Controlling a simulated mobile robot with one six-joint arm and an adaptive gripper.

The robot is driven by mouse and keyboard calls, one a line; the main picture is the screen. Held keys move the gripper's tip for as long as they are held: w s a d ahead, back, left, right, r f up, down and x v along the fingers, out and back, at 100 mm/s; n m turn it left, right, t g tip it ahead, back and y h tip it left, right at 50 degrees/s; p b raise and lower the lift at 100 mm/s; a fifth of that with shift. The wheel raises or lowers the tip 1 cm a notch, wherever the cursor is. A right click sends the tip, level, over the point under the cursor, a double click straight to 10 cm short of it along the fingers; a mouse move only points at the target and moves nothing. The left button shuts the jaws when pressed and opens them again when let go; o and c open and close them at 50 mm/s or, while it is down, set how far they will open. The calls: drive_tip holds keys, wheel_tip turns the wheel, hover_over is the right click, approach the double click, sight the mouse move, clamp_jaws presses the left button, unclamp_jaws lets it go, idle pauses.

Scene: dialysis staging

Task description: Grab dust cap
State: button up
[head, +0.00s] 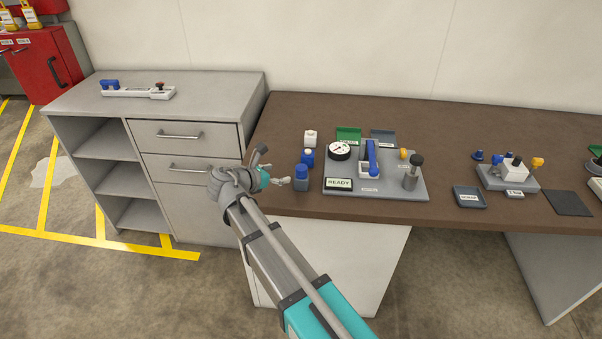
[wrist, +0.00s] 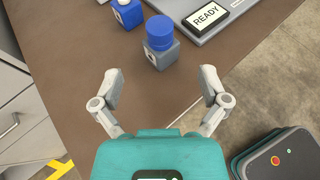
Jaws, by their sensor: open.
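My gripper (head: 287,181) is open and empty at the table's front left edge. In the wrist view its two fingers (wrist: 161,88) stand wide apart over bare brown tabletop. Just beyond them stands a small grey bottle (wrist: 160,56) with a blue cap (wrist: 160,32), upright and untouched. The same blue cap (head: 301,170) shows in the head view, just right of my gripper. A small blue cap-like piece (head: 478,156) is at the right fixture. No label shows which piece is the dust cap.
A grey board (head: 408,190) with a READY sign (head: 339,183), a gauge (head: 339,149) and a dark upright post (head: 412,172) lies right of the bottles. A fixture (head: 508,179) and dark trays are farther right. A grey cabinet (head: 185,80) stands left.

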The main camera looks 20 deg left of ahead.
sight(297, 171)
drive_tip(key=shift+b+x, duration=0.9)
drive_tip(key=shift+x, duration=1.9)
drive_tip(key=shift+f+b+x, duration=0.2)
drive_tip(key=shift+b+x, duration=0.3)
drive_tip(key=shift+x, duration=0.45)
drive_tip(key=shift+f+b+x, duration=0.15)
drive_tip(key=shift+b+x, duration=0.3)
drive_tip(key=shift+x, duration=0.55)
drive_tip(key=shift+w+d+f, duration=0.15)
drive_tip(key=shift+w+d, duration=0.05)
drive_tip(key=shift+w, duration=0.25)
drive_tip(key=c, duration=0.9)
